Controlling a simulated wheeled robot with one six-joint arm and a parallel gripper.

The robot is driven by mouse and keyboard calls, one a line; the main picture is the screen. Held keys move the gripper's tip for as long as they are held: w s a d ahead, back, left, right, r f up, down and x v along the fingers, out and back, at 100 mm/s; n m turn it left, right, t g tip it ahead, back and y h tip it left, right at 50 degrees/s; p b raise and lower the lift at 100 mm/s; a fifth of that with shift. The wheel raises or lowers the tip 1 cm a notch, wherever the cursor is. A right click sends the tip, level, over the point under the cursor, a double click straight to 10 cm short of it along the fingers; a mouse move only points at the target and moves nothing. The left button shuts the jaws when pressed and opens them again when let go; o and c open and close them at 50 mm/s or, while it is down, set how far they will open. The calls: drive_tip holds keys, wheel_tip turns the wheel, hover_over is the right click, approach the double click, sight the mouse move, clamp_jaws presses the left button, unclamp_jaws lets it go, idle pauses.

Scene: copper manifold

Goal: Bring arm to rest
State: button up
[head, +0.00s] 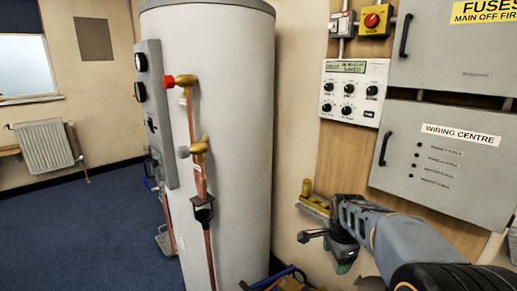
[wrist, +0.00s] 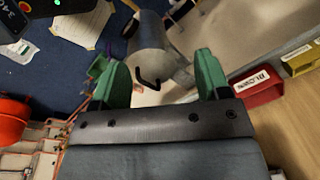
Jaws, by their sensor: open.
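My gripper (wrist: 161,76) is open in the wrist view, with its two green fingers spread apart and nothing held between them. Beyond the fingers is a grey cylindrical object with a black handle-like bar (wrist: 149,80). In the head view my arm reaches in from the lower right, and my gripper (head: 342,266) is low in front of the wall, right of the tank, with a green fingertip showing. The arm hides part of the area below the wiring box.
A tall grey tank (head: 240,120) with copper pipe (head: 190,130) and a red-capped valve (head: 168,81) stands left of my arm. A grey wiring centre box (head: 440,165) is above it. The wrist view shows a red bin (wrist: 257,90) and a red round object (wrist: 12,122). Blue floor (head: 90,230) is open at left.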

drive_tip(key=s+a+r+n+t+p, duration=0.1)
drive_tip(key=s+a+r+n+p, duration=0.1)
drive_tip(key=s+r+n+p, duration=0.4)
drive_tip(key=s+a+r+n+t+p, duration=0.1)
drive_tip(key=s+a+r+n+p, duration=0.2)
drive_tip(key=s+r+n+p, duration=0.4)
drive_tip(key=s+r+n, duration=0.3)
drive_tip(key=r, duration=0.1)
drive_tip(key=shift+s+a+r+p, duration=0.15)
drive_tip(key=shift+s+r+p, duration=0.05)
drive_tip(key=shift+r+p, duration=0.15)
